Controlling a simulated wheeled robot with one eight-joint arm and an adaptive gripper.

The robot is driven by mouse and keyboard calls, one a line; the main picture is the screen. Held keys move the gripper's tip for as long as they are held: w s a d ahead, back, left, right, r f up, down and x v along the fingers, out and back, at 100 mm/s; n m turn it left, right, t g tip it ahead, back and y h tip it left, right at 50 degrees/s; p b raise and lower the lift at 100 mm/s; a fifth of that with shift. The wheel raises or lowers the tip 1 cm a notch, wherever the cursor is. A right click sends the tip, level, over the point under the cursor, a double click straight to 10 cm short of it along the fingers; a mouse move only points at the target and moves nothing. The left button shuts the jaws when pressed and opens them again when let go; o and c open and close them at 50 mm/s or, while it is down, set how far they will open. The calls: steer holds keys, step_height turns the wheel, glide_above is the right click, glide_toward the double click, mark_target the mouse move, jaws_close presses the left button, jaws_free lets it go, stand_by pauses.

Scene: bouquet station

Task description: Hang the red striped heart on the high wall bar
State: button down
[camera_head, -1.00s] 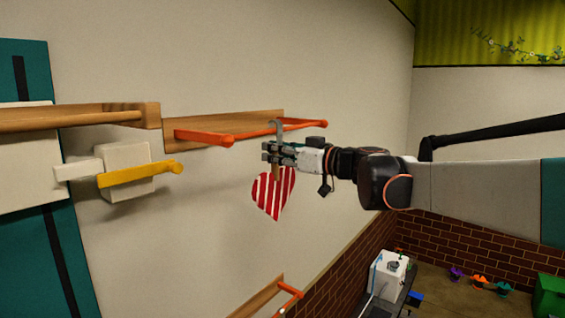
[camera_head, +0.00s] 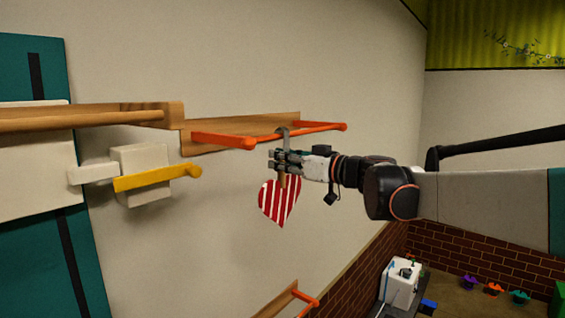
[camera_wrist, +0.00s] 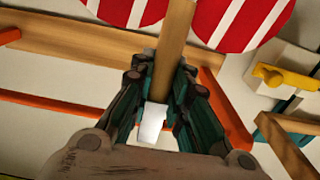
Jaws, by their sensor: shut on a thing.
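The red and white striped heart (camera_head: 280,202) hangs below my gripper (camera_head: 275,160) in the head view, in front of the wall. My gripper is shut on the wooden stem above the heart; the stem (camera_wrist: 174,45) runs between the fingers in the wrist view. A grey hook (camera_head: 283,132) rises above the fingers, at the orange high wall bar (camera_head: 300,132). I cannot tell whether the hook rests on the bar or is only in line with it. The bar also shows in the wrist view (camera_wrist: 60,106), behind the fingers.
The bar's wooden backboard (camera_head: 225,128) is fixed to the wall. A yellow handle (camera_head: 150,179) on a white block and a wooden rail (camera_head: 80,118) are at the left. A lower orange bar (camera_head: 305,300) is below. Open wall lies around the heart.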

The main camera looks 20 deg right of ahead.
steer(key=shift+w+a+f, duration=0.25)
steer(key=shift+w+f, duration=0.05)
steer(key=shift+f, duration=0.15)
steer(key=shift+s+d+r, duration=0.1)
steer(key=shift+s+d, duration=0.05)
steer(key=shift+s, duration=0.05)
steer(key=c, duration=1.6)
jaws_free()
steer(key=shift+o, duration=0.8)
steer(key=shift+w, duration=0.1)
steer(key=shift+r, duration=0.1)
